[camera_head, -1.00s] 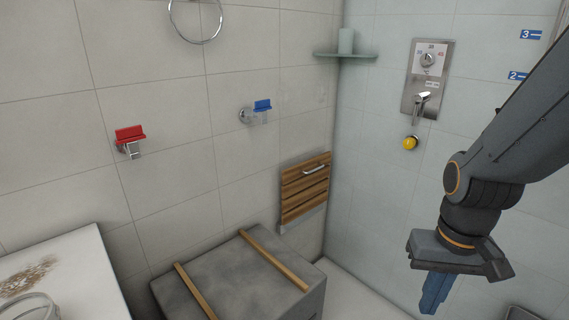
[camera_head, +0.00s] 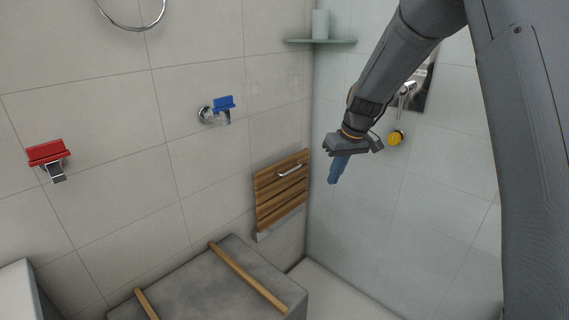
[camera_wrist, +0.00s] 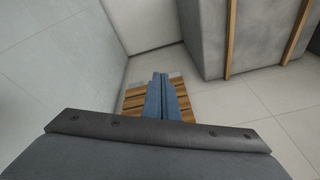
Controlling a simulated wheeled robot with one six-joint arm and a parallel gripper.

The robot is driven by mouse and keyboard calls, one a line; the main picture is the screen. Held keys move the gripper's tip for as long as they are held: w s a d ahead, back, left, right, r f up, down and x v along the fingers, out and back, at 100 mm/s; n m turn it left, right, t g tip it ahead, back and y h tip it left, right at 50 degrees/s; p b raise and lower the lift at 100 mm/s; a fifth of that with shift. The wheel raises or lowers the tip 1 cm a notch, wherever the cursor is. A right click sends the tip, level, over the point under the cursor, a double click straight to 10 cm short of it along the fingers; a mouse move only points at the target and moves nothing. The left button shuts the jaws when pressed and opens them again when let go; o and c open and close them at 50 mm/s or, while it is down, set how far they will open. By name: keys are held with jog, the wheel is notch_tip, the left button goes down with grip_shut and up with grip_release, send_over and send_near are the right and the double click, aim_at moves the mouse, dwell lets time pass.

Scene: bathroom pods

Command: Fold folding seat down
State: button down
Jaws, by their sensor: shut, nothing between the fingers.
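The folding seat (camera_head: 281,192) is a panel of brown wooden slats, folded up flat against the tiled wall near the corner. A metal handle (camera_head: 290,169) is on its upper part. My gripper (camera_head: 334,181) is shut and empty, to the right of the seat in the head view and apart from it in the picture. In the wrist view the blue fingers of my gripper (camera_wrist: 160,80) are together, and they cover part of the wooden slats (camera_wrist: 134,101) behind them. The gap between fingers and seat cannot be judged exactly.
A grey box (camera_head: 195,290) with wooden strips stands in front of the seat's wall. A red holder (camera_head: 46,153) and a blue one (camera_head: 223,103) are on the wall. A corner shelf (camera_head: 320,41) and a yellow knob (camera_head: 396,138) are above. Floor (camera_head: 345,290) right of the box is clear.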

aim_at(286, 167)
jog(key=w+a+f+n+t+y, duration=0.1)
jog(key=w+a+n, duration=0.2)
jog(key=w+a, duration=0.45)
jog(key=w+a+f+n+y, duration=0.15)
jog(key=w+a, duration=0.35)
jog(key=w, duration=0.6)
jog(key=shift+n+t, duration=0.25)
jog(key=shift+t, duration=0.05)
jog(key=p+x, duration=0.1)
jog(key=x, duration=0.8)
jog(key=shift+w+a+r, duration=0.1)
jog(key=shift+a+r, duration=0.05)
